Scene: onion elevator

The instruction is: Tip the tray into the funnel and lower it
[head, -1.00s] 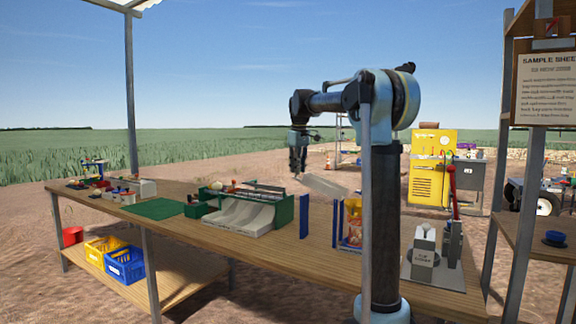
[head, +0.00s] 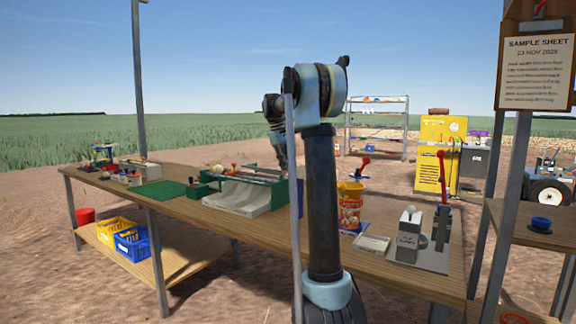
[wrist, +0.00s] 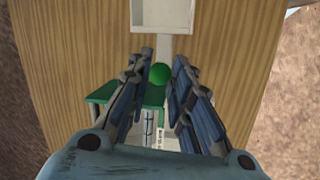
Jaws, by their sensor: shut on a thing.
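My gripper (wrist: 158,82) has its two dark fingers closed in around a green knob (wrist: 160,74). A narrow grey bar runs from the knob to a pale open tray (wrist: 138,14) at the top of the wrist view, over the wooden table; it looks like one piece with the knob. In the head view my gripper is mostly hidden behind my own arm, above the green and white sorting unit (head: 240,195). A yellow-topped container (head: 350,188), perhaps the funnel, stands to its right. A small pale tray (head: 372,243) lies on the table in front of it; I cannot tell whether it is the same tray.
A grey clamp-like device with a red lever (head: 410,237) stands at the table's right end. A green mat (head: 160,193) and small items lie to the left. Yellow (head: 112,227) and blue (head: 133,243) crates sit on the lower shelf. A sign (head: 537,72) hangs at right.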

